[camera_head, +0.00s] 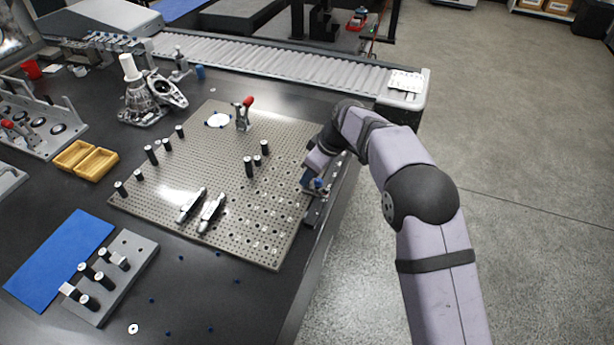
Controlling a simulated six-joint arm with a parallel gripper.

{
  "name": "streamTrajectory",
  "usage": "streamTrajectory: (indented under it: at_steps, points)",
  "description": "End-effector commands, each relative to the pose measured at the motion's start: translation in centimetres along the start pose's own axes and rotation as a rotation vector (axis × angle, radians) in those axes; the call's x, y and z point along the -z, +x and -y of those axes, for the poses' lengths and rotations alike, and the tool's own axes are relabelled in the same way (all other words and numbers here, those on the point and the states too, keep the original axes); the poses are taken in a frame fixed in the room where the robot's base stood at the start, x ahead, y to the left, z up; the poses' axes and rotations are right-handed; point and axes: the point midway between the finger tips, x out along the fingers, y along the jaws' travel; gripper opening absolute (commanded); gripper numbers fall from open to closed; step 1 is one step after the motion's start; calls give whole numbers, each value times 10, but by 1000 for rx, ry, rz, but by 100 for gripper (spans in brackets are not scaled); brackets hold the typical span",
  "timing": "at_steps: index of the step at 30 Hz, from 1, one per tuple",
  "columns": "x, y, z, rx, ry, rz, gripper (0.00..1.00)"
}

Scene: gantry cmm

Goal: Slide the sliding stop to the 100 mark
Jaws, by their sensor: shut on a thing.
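My gripper (309,181) is at the right edge of the perforated plate, pointing down at a narrow dark rail (318,208). The rail runs along the plate's right side, near the table's right edge. My wrist and forearm hide much of the stop and the far part of the rail. The scale marks, including the 100 mark, are too small to read.
The perforated plate (215,160) carries several black pins, a red-handled clamp (245,112) and two metal tools (205,208). A roller conveyor (270,62) runs behind. Yellow trays (85,160) and a blue mat (60,260) lie left. The table's right edge is close to the rail.

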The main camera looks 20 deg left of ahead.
Motion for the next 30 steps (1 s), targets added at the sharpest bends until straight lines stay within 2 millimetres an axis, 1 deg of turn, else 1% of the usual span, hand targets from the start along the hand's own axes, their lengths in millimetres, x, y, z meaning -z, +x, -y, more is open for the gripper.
streamTrajectory:
  at_steps: [1, 3, 9, 20, 21, 23, 24, 30]
  points:
    - [5, -4, -7, -3, 0, -4, 0]
    - [6, -3, -15, -3, 0, -4, 0]
    - [8, -1, -29, -3, -1, -6, 0]
    - [7, 1, -32, -3, -1, -7, 0]
    - [7, 1, -32, -3, 0, -7, 16]
    - [7, 1, -32, -3, 0, -7, 30]
    - [7, 1, -32, -2, 0, -6, 33]
    - [6, 2, -31, -2, 0, -4, 33]
